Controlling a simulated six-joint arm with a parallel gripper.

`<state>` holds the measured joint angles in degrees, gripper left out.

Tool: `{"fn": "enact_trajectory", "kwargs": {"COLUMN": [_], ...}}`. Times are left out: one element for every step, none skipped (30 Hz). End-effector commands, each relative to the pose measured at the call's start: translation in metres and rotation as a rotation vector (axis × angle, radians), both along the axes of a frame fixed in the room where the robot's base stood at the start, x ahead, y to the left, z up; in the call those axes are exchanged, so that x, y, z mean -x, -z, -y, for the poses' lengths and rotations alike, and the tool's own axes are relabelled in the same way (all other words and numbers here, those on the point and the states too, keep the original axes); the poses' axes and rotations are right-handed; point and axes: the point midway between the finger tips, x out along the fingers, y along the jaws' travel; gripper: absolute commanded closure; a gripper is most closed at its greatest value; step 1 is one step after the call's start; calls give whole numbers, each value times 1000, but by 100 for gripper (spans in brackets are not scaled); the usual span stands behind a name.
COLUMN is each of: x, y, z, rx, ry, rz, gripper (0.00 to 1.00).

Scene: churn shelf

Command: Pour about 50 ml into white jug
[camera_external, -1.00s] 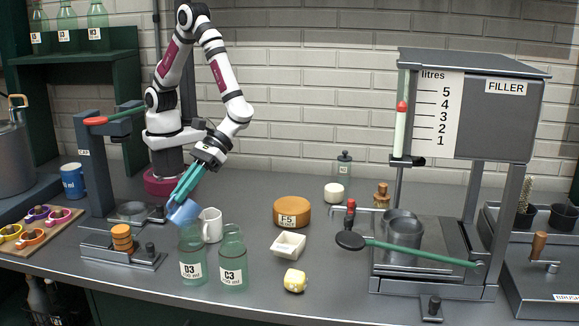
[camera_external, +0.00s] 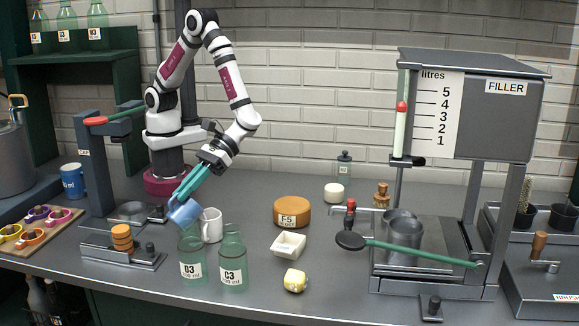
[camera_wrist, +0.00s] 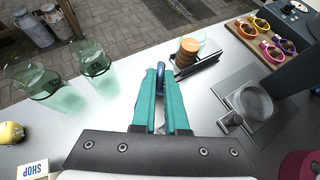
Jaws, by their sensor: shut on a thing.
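The white jug (camera_external: 212,225) stands upright on the counter behind the green glass bottles. My gripper (camera_external: 182,197) is shut on a small blue jug (camera_external: 185,213) and holds it tilted in the air, just left of the white jug and above the bottle marked D3. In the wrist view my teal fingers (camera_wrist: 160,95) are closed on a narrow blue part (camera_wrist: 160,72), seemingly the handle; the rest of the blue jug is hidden. No liquid stream shows, and the inside of the white jug cannot be seen.
Bottles D3 (camera_external: 193,258) and C3 (camera_external: 232,262) stand close in front.

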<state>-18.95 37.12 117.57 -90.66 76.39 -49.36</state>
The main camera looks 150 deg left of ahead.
Motion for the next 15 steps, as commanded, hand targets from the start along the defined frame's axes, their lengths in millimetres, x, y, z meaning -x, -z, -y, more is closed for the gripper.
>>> {"fn": "enact_trajectory", "kwargs": {"x": [0, 0, 0, 0, 0, 0, 0, 0, 0, 0, 1, 1, 1, 1, 1], "y": [0, 0, 0, 0, -1, -1, -1, -1, -1, -1, -2, -2, -2, -2, -2], "z": [-1, -1, -1, -1, -2, -2, -2, -3, -3, -3, -3, -4, -4, -4, -4], "rx": [5, 9, 14, 18, 21, 26, 29, 32, 37, 40, 44, 49, 53, 56, 61], "ry": [-1, -1, -1, -1, -1, -1, -1, -1, -2, -1, -1, 0, 0, -1, -1], "rz": [2, 2, 2, 4, 5, 6, 7, 6, 8, 8, 10, 10, 11, 12, 12], "gripper": [100, 100, 100, 100, 100, 100, 100, 100, 100, 100, 100, 100, 100, 100, 100]}}
